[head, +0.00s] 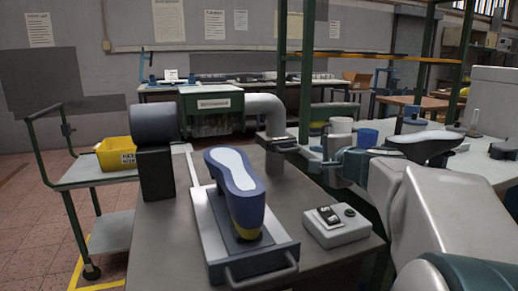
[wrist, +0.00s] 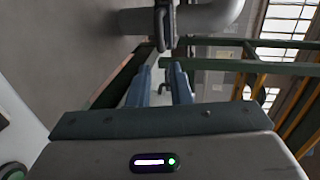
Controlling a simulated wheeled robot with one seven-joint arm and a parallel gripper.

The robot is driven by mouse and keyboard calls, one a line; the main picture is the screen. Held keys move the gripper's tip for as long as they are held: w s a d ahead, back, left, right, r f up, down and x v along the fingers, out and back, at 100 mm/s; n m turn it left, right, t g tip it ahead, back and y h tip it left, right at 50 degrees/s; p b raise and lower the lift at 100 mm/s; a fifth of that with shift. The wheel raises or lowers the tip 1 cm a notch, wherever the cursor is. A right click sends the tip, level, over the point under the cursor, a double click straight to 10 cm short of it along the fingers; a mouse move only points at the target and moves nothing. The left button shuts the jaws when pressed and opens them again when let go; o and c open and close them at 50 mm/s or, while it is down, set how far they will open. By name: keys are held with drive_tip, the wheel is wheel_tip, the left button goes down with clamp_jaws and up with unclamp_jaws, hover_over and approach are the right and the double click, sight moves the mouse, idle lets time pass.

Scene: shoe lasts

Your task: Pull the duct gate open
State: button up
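A grey duct pipe (head: 268,106) bends down onto the right rear of the grey bench. A dark gate plate (head: 278,144) crosses its lower part, with a short end pointing right. In the wrist view the pipe (wrist: 210,18) lies across the top, and a dark looped handle (wrist: 164,26) stands ahead of my fingers. My gripper (head: 313,156) is to the right of the gate, pointing at it. In the wrist view its two blue fingers (wrist: 163,72) are apart, with nothing seen held between them. The handle appears beyond the fingertips; the exact gap is unclear.
A blue shoe last (head: 238,185) stands on a metal slide with a front handle. A dark machine (head: 155,150) stands at left. Cups (head: 367,138) and another last are behind my arm.

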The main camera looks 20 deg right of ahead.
sight(293, 151)
drive_tip(key=x, duration=0.4)
drive_tip(key=b+x, duration=0.1)
drive_tip(key=x, duration=0.3)
drive_tip(key=a+x, duration=0.1)
drive_tip(key=x, duration=0.4)
drive_tip(key=shift+d, duration=0.1)
